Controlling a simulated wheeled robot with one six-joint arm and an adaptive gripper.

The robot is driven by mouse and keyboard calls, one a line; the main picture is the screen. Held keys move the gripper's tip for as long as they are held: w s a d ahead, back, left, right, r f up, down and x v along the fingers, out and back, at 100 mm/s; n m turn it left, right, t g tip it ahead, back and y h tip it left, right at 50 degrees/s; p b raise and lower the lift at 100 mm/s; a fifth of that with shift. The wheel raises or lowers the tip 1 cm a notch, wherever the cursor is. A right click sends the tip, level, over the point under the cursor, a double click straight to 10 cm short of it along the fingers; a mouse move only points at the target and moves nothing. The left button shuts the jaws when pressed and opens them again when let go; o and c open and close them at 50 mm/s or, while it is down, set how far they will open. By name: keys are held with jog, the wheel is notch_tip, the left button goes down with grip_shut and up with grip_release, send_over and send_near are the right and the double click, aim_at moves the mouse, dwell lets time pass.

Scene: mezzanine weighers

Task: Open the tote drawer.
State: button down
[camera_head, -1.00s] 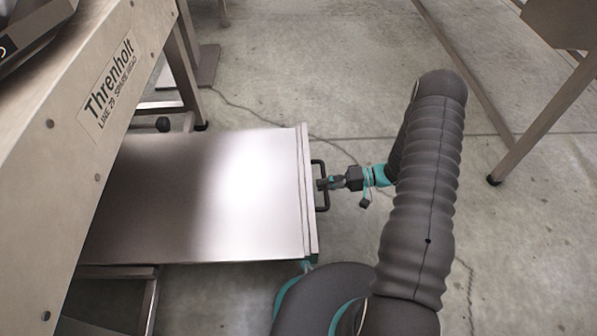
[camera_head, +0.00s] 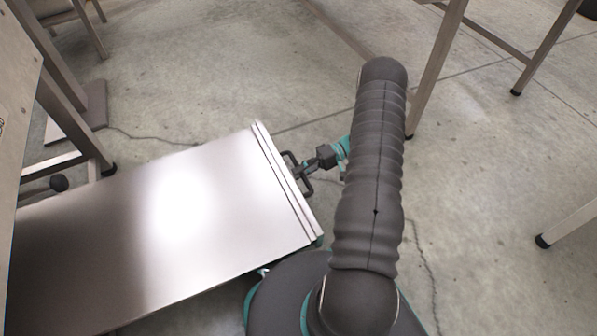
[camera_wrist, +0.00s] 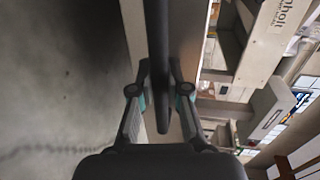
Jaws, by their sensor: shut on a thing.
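The tote drawer (camera_head: 130,225) is a wide, flat-topped metal drawer that sticks out from the left in the head view. Its front edge carries a dark bar handle (camera_head: 307,184). My gripper (camera_head: 302,171) is at the handle, shut on its bar. In the wrist view the dark handle bar (camera_wrist: 157,60) runs down between the two fingers of my gripper (camera_wrist: 160,88). The drawer's inside is hidden under its flat top in the head view.
A metal bench leg (camera_head: 435,75) stands close beyond my arm, with another leg (camera_head: 570,225) at the right. The metal frame (camera_head: 62,120) of the machine stands at the left.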

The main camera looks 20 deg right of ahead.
jog(key=shift+w, duration=0.15)
jog(key=c, duration=1.1)
grip_release()
jog(key=shift+c, duration=0.2)
jog(key=d+r, duration=0.2)
jog(key=d, duration=0.9)
jog(key=shift+d+r, duration=0.2)
jog(key=shift+d, duration=0.2)
